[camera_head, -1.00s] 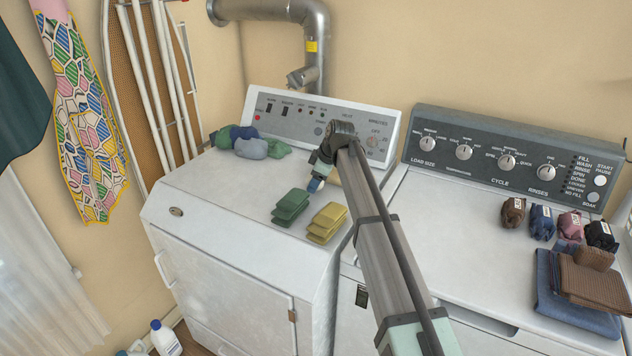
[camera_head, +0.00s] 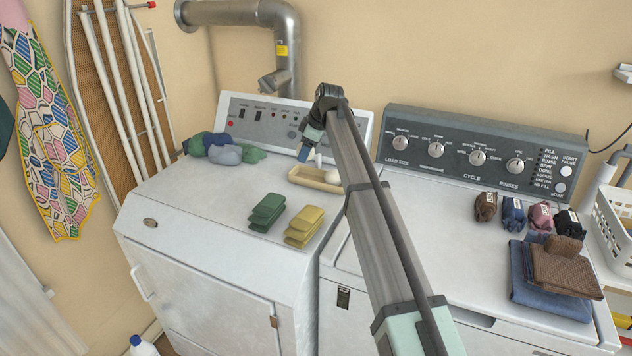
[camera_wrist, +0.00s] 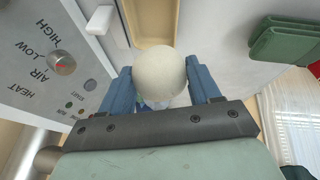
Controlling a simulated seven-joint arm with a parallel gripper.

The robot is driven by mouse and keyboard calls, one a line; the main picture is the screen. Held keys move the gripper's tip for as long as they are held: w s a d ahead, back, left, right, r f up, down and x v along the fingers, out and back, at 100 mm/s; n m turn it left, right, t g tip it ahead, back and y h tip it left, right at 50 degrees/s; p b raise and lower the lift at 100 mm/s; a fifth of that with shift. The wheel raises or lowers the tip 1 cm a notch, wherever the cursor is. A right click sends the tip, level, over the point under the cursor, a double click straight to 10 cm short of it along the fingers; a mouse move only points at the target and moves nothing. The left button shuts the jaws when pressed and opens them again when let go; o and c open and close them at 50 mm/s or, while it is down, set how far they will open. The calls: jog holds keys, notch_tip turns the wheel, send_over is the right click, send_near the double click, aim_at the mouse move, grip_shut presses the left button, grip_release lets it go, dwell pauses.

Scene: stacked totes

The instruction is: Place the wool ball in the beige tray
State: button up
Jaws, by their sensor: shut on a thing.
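The cream wool ball (camera_wrist: 160,72) is between the two blue fingers of my gripper (camera_wrist: 160,88) in the wrist view. My gripper is shut on it. In the head view my gripper (camera_head: 304,155) is above the back of the left machine, just left of the beige tray (camera_head: 300,180); the held ball is not clearly seen there. The tray lies on the machine top and also shows beyond the ball in the wrist view (camera_wrist: 125,22). A pale rounded thing (camera_head: 329,175) shows at the tray's right part, partly behind my arm.
Green packets (camera_head: 267,212) and yellow packets (camera_head: 304,226) lie in front of the tray. Grey and green bundles (camera_head: 225,153) sit at the back left. A control panel (camera_head: 290,120) rises behind. Folded cloths (camera_head: 565,270) lie on the right machine.

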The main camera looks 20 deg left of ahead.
send_over(307, 167)
jog(key=s+d, duration=0.2)
jog(key=w+a+n+g, duration=0.2)
jog(key=n, duration=0.3)
jog(key=s+f+n+g, duration=0.1)
jog(key=f+n, duration=0.2)
jog(key=s+d+f+n+g+h, duration=0.1)
jog(key=f+n, duration=0.1)
jog(key=n, duration=0.1)
jog(key=s+f+n+g, duration=0.1)
jog(key=f+n, duration=0.2)
jog(key=shift+d+f+h, duration=0.2)
jog(key=shift+f+h, duration=0.1)
jog(key=shift+h, duration=0.1)
jog(key=shift+f, duration=0.15)
jog(key=o, duration=0.8)
jog(key=shift+c, duration=0.2)
